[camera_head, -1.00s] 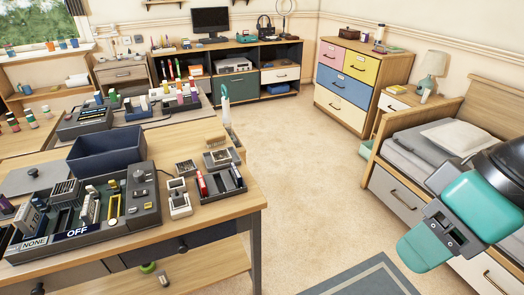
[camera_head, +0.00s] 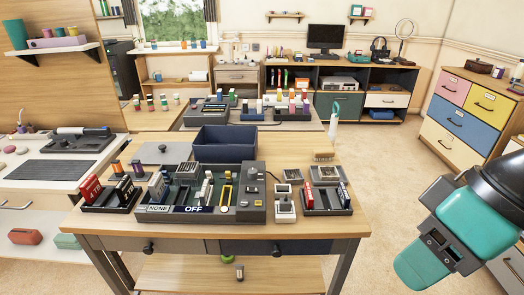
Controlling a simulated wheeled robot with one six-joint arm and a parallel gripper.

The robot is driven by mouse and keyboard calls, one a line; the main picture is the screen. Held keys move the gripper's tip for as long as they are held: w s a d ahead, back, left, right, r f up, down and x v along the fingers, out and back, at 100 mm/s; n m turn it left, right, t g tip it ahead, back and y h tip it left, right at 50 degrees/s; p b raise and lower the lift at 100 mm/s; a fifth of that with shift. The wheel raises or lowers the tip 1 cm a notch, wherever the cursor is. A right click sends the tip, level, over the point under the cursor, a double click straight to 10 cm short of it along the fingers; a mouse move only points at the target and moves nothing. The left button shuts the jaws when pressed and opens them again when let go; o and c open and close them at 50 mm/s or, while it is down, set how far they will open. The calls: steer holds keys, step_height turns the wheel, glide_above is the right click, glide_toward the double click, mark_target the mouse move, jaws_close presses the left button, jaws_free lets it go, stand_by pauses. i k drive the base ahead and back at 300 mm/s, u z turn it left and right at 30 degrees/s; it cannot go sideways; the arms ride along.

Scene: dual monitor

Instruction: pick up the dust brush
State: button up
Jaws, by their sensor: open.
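My gripper (camera_head: 432,256), teal and dark, is at the lower right, off the table's right side and well apart from the brush. It is open, and I see nothing in it.
A dark blue bin (camera_head: 225,143) and a grey switch device marked OFF (camera_head: 215,200) crowd the table's middle. A tall white and green object (camera_head: 335,118) rises behind the right back corner. A coloured drawer cabinet (camera_head: 462,115) stands at the right. Carpet between is clear.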

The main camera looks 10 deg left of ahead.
mark_target(322, 155)
steer(key=u, duration=0.55)
steer(key=i, duration=1.3)
steer(key=z, duration=0.35)
